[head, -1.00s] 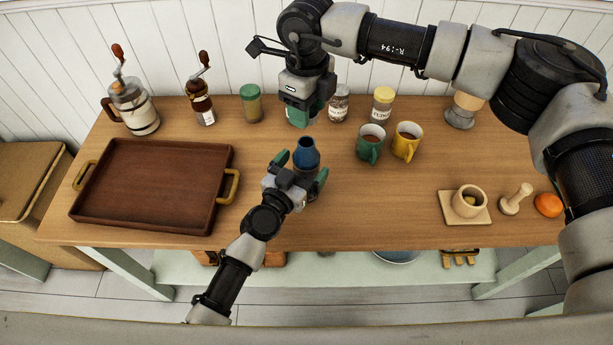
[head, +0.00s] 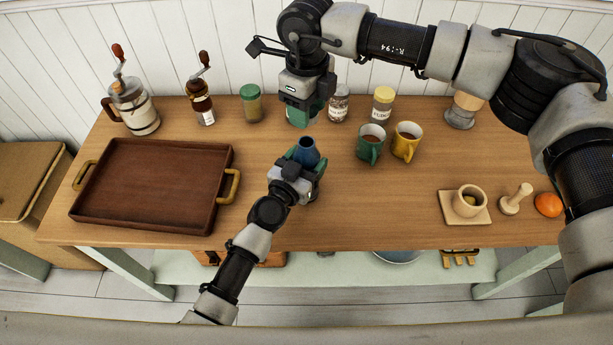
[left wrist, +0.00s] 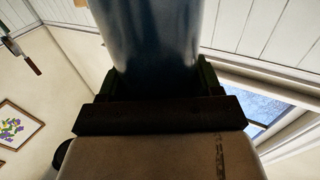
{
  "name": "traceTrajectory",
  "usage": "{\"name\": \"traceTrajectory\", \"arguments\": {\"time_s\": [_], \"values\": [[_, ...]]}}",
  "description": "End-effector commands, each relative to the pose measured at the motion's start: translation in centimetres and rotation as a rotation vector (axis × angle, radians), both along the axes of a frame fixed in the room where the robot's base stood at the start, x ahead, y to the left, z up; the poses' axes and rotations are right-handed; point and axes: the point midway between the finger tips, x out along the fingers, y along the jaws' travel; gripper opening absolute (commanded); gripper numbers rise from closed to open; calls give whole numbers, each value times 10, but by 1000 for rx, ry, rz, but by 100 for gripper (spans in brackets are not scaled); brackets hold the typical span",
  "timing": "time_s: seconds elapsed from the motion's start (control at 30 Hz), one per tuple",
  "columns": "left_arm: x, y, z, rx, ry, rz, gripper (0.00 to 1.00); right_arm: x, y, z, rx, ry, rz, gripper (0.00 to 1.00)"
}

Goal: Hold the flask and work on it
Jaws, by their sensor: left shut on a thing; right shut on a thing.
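The flask's lower part is hidden behind the gripper. In the left wrist view, the flask's dark blue side (left wrist: 155,35) fills the space between the fingers. My right gripper (head: 303,112) is above and behind the flask, pointing down. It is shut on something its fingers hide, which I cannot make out.
A brown tray (head: 222,154) is at left. Two grinders (head: 137,118) (head: 203,106) and spice jars (head: 251,106) (head: 381,106) stand at the back. Green and yellow mugs (head: 370,148) (head: 406,146) are right of the flask. A mortar (head: 468,205), pestle and orange are far right.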

Motion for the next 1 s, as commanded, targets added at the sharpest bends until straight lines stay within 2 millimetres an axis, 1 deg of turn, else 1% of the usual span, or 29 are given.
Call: {"name": "traceTrajectory", "arguments": {"time_s": [0.17, 0.27, 0.4, 0.5, 1.0], "values": [[0, 0, 0, 0, 0, 0, 22, 0, 0, -4, 0, 1, 0, 26], [0, 0, 0, 0, 0, 0, 22, 0, 0, -15, 0, 2, 0, 26], [0, 0, 0, 0, 0, 0, 22, -1, 0, -36, -1, 3, 0, 26], [0, 0, 0, 0, 0, 0, 22, -1, 0, -48, -2, 2, 0, 26], [0, 0, 0, 0, 1, 0, 22, 0, 0, -50, -1, 1, 0, 26]]}}
